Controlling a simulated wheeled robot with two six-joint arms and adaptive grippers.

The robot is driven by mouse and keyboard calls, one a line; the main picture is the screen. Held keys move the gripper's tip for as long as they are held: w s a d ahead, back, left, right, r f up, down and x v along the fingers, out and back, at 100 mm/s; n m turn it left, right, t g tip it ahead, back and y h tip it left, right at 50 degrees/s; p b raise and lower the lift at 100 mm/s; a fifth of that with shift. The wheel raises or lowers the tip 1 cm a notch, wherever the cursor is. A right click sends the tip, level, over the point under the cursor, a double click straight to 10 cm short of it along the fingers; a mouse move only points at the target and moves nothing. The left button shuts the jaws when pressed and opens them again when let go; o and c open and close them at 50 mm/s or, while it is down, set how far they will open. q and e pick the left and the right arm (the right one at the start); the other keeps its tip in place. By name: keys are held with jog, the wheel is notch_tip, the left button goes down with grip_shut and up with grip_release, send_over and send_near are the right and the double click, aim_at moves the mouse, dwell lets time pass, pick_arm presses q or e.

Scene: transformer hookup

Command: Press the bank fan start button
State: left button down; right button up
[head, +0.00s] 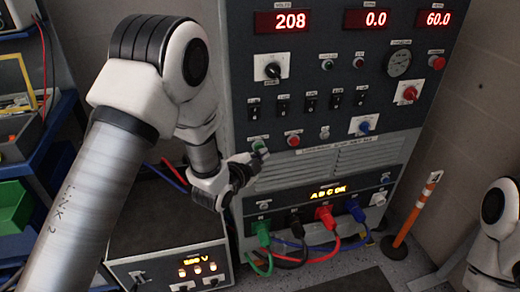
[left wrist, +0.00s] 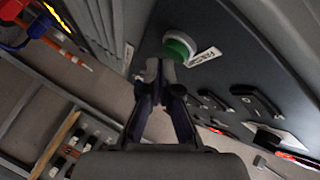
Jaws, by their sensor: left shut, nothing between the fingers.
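A green push button (head: 257,143) sits at the lower left of the dark control panel (head: 300,118), with a small label beside it that I cannot read. It also shows large in the left wrist view (left wrist: 179,47), a green cap in a pale ring. My left gripper (head: 262,154) is shut and empty, its tips right by the green button. In the left wrist view the closed fingertips (left wrist: 160,72) lie just below the button's rim; I cannot tell whether they touch it. My right gripper is out of view; only part of my right arm shows.
A red button (head: 293,141) sits just right of the green one, and black switches (head: 310,102) stand in a row above. Below are vents and coloured plugs (head: 325,214) with cables. A orange-and-white post (head: 412,212) stands at right.

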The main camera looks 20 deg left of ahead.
pick_arm(q)
jog(key=shift+w+a, duration=0.2)
jog(key=shift+w, duration=0.05)
dwell(0.3)
jog(key=shift+s+d, duration=0.5)
jog(key=shift+s, duration=0.25)
jog(key=s+d, duration=0.2)
jog(key=s, duration=0.1)
jog(key=s+d, duration=0.1)
jog(key=s, duration=0.1)
jog(key=shift+d, duration=0.15)
jog(key=shift+f, duration=0.1)
dwell(0.5)
